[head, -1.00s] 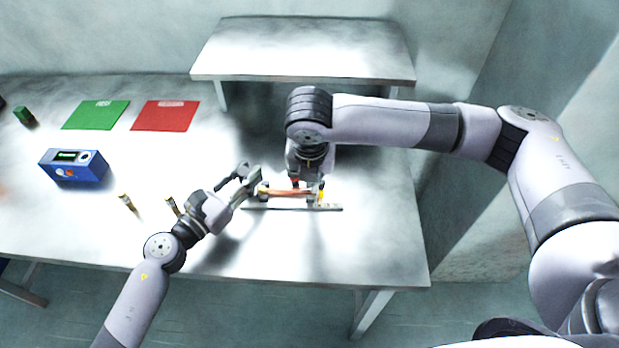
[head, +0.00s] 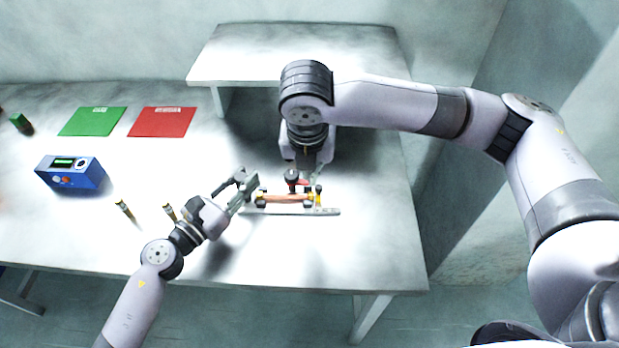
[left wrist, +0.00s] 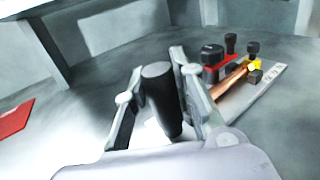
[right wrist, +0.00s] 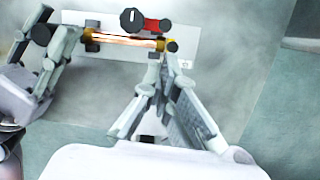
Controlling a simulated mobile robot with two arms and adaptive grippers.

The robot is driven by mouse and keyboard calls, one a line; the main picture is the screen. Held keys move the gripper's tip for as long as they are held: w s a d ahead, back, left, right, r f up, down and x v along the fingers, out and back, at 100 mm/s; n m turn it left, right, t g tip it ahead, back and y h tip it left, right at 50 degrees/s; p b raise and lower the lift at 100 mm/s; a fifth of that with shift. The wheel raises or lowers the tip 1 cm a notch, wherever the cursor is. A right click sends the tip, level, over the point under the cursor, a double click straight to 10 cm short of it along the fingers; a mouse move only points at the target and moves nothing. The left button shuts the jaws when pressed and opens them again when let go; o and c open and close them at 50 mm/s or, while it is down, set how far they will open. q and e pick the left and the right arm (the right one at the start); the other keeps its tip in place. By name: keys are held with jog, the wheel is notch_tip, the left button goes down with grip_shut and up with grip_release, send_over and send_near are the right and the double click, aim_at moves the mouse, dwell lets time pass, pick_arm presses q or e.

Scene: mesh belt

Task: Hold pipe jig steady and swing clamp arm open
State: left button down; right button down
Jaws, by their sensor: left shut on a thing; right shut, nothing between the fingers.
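The pipe jig is a flat grey plate (head: 325,212) with a copper pipe (head: 284,198) lying along it in yellow and black supports. A red clamp arm (head: 303,183) with a black knob (head: 291,174) shows behind the pipe; whether it touches the pipe is unclear. They also show in the right wrist view, the knob (right wrist: 132,20) and the pipe (right wrist: 122,40). My left gripper (head: 247,186) is shut on a black upright handle (left wrist: 161,95) at the jig's left end. My right gripper (right wrist: 160,68) is shut and empty, close to the jig's right end.
A blue box (head: 72,172) with a display, a green mat (head: 93,121) and a red mat (head: 162,122) lie to the left. Two small brass-coloured pieces (head: 125,211) are left of my left gripper. A raised shelf (head: 300,55) stands behind. The table's front right is clear.

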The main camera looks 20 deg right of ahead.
jog(key=v, duration=0.4)
pick_arm(q)
jog(key=c, duration=1.3)
grip_release()
